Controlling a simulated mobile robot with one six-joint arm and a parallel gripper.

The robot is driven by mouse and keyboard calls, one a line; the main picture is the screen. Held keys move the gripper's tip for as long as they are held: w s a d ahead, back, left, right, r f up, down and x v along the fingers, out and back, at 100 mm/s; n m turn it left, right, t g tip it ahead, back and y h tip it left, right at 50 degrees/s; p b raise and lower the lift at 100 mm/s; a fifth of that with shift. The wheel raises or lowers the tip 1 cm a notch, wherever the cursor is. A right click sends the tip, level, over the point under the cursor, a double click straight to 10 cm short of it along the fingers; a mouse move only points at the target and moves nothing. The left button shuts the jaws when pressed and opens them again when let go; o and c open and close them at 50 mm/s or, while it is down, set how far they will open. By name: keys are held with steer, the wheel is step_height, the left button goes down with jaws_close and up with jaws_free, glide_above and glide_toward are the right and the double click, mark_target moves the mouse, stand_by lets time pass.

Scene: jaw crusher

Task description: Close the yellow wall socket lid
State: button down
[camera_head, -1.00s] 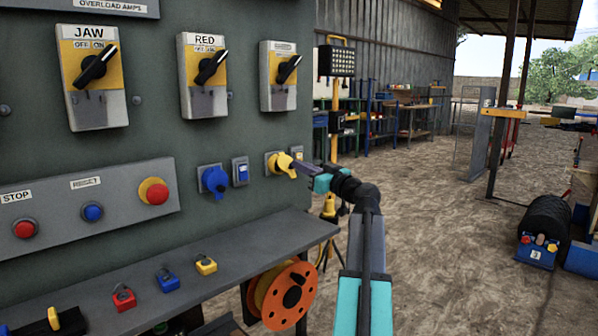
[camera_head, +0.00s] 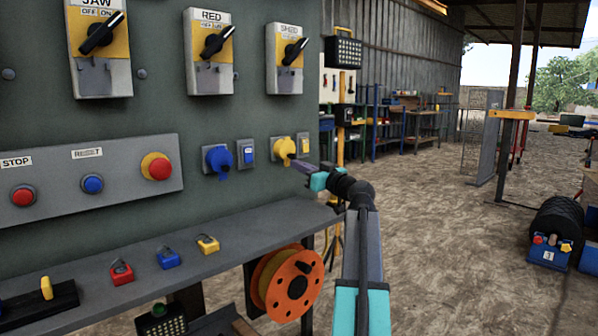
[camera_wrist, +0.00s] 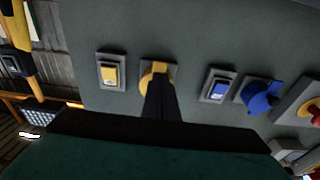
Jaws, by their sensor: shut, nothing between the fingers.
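The yellow wall socket (camera_head: 283,146) is on the grey-green panel, between a blue switch and a yellow switch. Its lid shows as a yellow round shape with a piece pointing down and right; I cannot tell how far open it is. In the wrist view the yellow socket (camera_wrist: 147,75) is partly hidden behind my fingers. My gripper (camera_head: 296,162) is at the lower right of the socket, its dark fingers shut and empty. In the wrist view my gripper (camera_wrist: 159,84) overlaps the socket's middle; whether it touches the lid is unclear.
A yellow switch (camera_head: 303,145) is close on the right. A blue switch (camera_head: 246,153) and blue socket (camera_head: 217,158) are on the left. A shelf (camera_head: 130,245) with padlocks juts out below, above an orange cable reel (camera_head: 296,286).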

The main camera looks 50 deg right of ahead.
steer(key=shift+w+f+b, duration=0.25)
steer(key=shift+w+b, duration=0.05)
steer(key=shift+w, duration=0.35)
steer(key=shift+d, duration=0.1)
steer(key=shift+s, duration=0.1)
steer(key=s+f, duration=0.4)
steer(key=f, duration=0.1)
steer(key=s+f+p, duration=0.1)
steer(key=s+f, duration=0.1)
steer(key=shift+s+a+f, duration=0.1)
steer(key=shift+a+f, duration=0.2)
steer(key=shift+s+f, duration=0.2)
steer(key=shift+f, duration=0.85)
